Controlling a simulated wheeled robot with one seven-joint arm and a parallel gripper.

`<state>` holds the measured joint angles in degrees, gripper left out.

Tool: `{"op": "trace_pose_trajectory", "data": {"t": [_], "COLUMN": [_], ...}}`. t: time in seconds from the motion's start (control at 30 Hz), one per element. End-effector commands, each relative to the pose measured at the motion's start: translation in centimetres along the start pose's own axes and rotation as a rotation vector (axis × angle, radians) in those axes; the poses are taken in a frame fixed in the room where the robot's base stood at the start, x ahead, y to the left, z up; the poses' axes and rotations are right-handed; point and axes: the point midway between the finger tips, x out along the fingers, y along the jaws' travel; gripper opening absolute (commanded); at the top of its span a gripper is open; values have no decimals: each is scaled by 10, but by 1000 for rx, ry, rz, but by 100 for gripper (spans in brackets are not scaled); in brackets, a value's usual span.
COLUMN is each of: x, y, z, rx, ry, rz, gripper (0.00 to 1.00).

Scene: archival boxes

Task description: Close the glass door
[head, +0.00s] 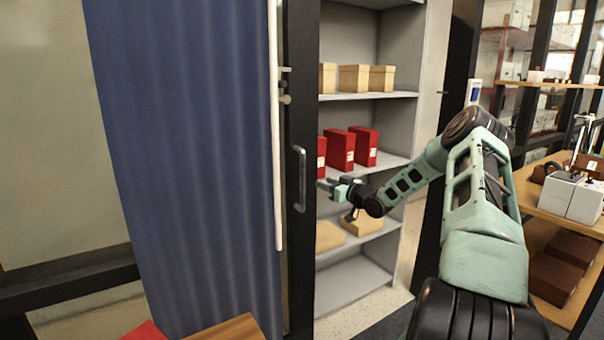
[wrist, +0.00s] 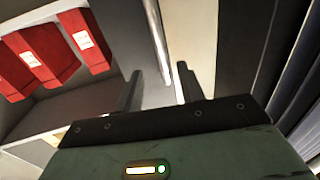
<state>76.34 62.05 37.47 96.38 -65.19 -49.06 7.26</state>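The glass door shows in the head view as a dark upright frame (head: 303,250) with a silver vertical handle (head: 300,180). Shelves are exposed to its right, so the door appears open. My gripper (head: 325,187) is just right of the handle, at the height of its lower part. In the wrist view my gripper (wrist: 158,90) has its two fingers apart with nothing held between them. A silver bar, which looks like the handle (wrist: 157,42), lies ahead of the gap between the fingertips. I cannot tell whether any finger touches it.
A grey shelf unit (head: 402,50) holds red boxes (head: 340,149) and tan boxes (head: 353,78). A blue curtain (head: 180,170) hangs on the left. A wooden shelf with white equipment (head: 572,197) stands at the right. Some floor shows beside the shelf unit.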

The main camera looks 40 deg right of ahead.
Motion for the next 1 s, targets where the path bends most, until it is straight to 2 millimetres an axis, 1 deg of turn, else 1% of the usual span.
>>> {"op": "trace_pose_trajectory", "data": {"t": [0.03, 0.3, 0.4, 0.5, 0.6, 0.7, 0.83, 1.0], "x": [12, 68, 87, 102, 113, 120, 124, 124], "y": [-1, -1, -1, 0, -1, 0, 0, 0], "z": [-2, -2, -2, -2, -1, -1, 0, 0], "rx": [2, 2, 0, 0, 0, 1, 0, 0], "ry": [2, 1, 1, 1, 0, 0, -1, -1], "rz": [-1, 0, -1, 0, -1, 1, 0, 0], "gripper": [39, 39, 39, 39, 39, 39, 39, 39]}}
